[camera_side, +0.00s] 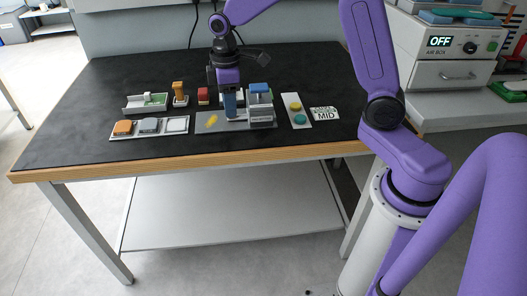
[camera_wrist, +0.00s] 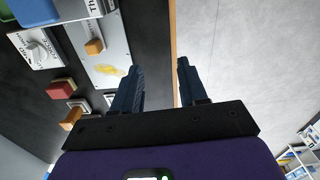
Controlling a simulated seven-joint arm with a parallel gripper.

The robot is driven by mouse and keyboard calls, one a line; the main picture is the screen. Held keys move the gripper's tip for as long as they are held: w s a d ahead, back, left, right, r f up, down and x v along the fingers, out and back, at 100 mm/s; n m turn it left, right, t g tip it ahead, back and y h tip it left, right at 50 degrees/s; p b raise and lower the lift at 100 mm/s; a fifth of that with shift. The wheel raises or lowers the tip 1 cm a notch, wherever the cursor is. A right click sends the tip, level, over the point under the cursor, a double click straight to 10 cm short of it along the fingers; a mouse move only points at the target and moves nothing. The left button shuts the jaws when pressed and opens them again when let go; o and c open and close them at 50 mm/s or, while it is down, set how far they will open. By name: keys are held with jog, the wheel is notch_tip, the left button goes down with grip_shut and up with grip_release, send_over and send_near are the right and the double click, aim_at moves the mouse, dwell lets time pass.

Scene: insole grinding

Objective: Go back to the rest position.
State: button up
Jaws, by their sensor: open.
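My gripper (camera_side: 230,108) hangs fingers down over the middle of the work table (camera_side: 75,130), at the grey plate, left of the blue-topped grey device. In the wrist view my gripper (camera_wrist: 159,68) shows two dark blue fingers well apart with nothing between them. A yellow piece (camera_side: 211,121) lies on the grey plate (camera_side: 203,126). It also shows in the wrist view (camera_wrist: 108,70), left of the fingers, near a small orange block (camera_wrist: 94,46). The side view does not clearly show whether the fingertips touch the plate.
The blue-topped device (camera_side: 261,105) stands close beside my gripper. Left are a tray (camera_side: 113,133) of blocks, an amber upright piece (camera_side: 180,93) and a red block (camera_side: 203,95). Right are a card with discs (camera_side: 299,122) and a MID sign (camera_side: 324,113). The AIR BOX (camera_side: 440,70) reads OFF.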

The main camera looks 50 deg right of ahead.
jog(key=s+a+r+n, duration=0.1)
jog(key=s+a, duration=0.1)
jog(key=s, duration=0.5)
jog(key=s+a+r, duration=0.2)
jog(key=s, duration=0.5)
jog(key=s+d, duration=0.1)
jog(key=s, duration=0.7)
jog(key=s+d+n, duration=0.1)
jog(key=s+d, duration=0.1)
jog(key=s, duration=0.5)
jog(key=shift+s+d+f+n, duration=0.3)
jog(key=shift+s+f, duration=0.1)
